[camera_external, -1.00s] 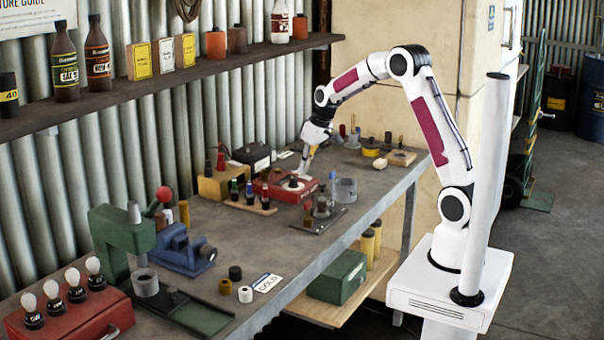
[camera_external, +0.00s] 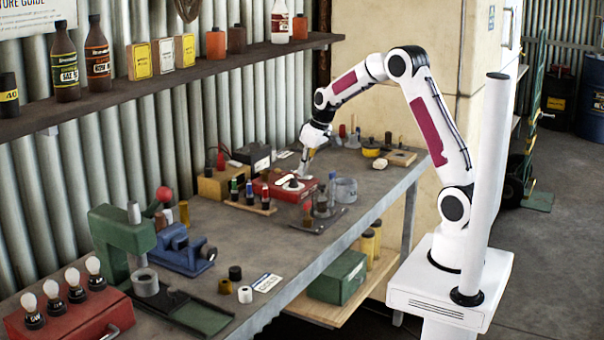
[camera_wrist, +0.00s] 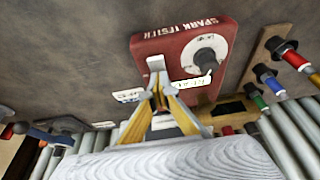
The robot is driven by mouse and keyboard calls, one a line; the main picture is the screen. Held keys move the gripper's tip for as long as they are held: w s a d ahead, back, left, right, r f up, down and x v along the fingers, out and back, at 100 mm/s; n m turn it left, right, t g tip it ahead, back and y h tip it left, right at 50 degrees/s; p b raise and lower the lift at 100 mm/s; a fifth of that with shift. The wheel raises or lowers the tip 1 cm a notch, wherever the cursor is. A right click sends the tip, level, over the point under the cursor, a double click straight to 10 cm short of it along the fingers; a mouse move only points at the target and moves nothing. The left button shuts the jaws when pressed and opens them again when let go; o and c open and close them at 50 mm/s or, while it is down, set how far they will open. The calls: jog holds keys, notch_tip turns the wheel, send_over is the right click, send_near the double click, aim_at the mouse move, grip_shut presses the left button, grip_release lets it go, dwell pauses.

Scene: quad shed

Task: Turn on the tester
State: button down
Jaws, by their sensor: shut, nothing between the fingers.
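The tester is a red box marked "SPARK TESTER" (camera_wrist: 178,42), lying on the grey bench; in the external view it (camera_external: 310,187) is in the middle of the bench. My gripper (camera_wrist: 157,66) is shut and empty. In the external view my gripper (camera_external: 302,173) points down at the tester. I cannot tell whether the tips touch it.
Free bench lies toward the front left.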

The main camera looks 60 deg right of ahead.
jog(key=shift+s+f, duration=0.1)
jog(key=shift+s, duration=0.6)
jog(key=shift+s+r, duration=0.1)
jog(key=shift+r, duration=0.65)
jog(key=v, duration=1.2)
jog(key=shift+r, duration=0.35)
jog(key=shift+w, duration=0.2)
jog(key=shift+w+r, duration=0.25)
jog(key=shift+w, duration=0.25)
jog(key=shift+f, duration=0.1)
